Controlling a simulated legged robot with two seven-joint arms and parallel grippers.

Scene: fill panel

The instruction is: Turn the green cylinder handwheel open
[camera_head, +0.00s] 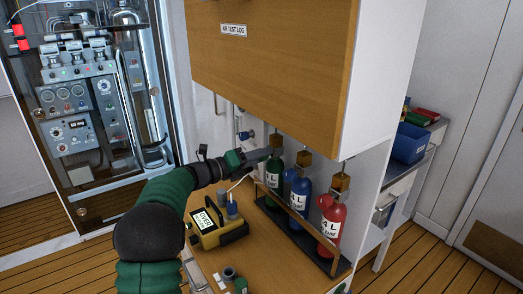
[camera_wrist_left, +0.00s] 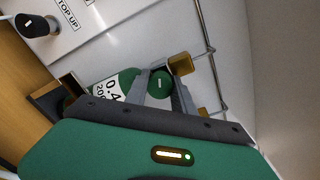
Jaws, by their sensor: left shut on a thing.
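The green cylinder (camera_head: 274,174) stands leftmost in a rack of three, below a brass valve block (camera_head: 276,141). In the left wrist view, the cylinder (camera_wrist_left: 125,80) lies sideways across the picture, with a white label. Its round green handwheel (camera_wrist_left: 160,84) sits beside the brass block (camera_wrist_left: 180,64). My left gripper (camera_head: 268,152) reaches in from the left at the cylinder's top. In the wrist view, the fingers of my left gripper (camera_wrist_left: 162,92) are on either side of the handwheel, shut on it. The handwheel is hidden in the head view. My right gripper is not in view.
A blue cylinder (camera_head: 297,190) and a red cylinder (camera_head: 331,218) stand to the right, behind a wooden rail (camera_head: 300,224). A yellow meter (camera_head: 217,233) sits on the bench in front. A wooden cabinet (camera_head: 268,55) overhangs the cylinders.

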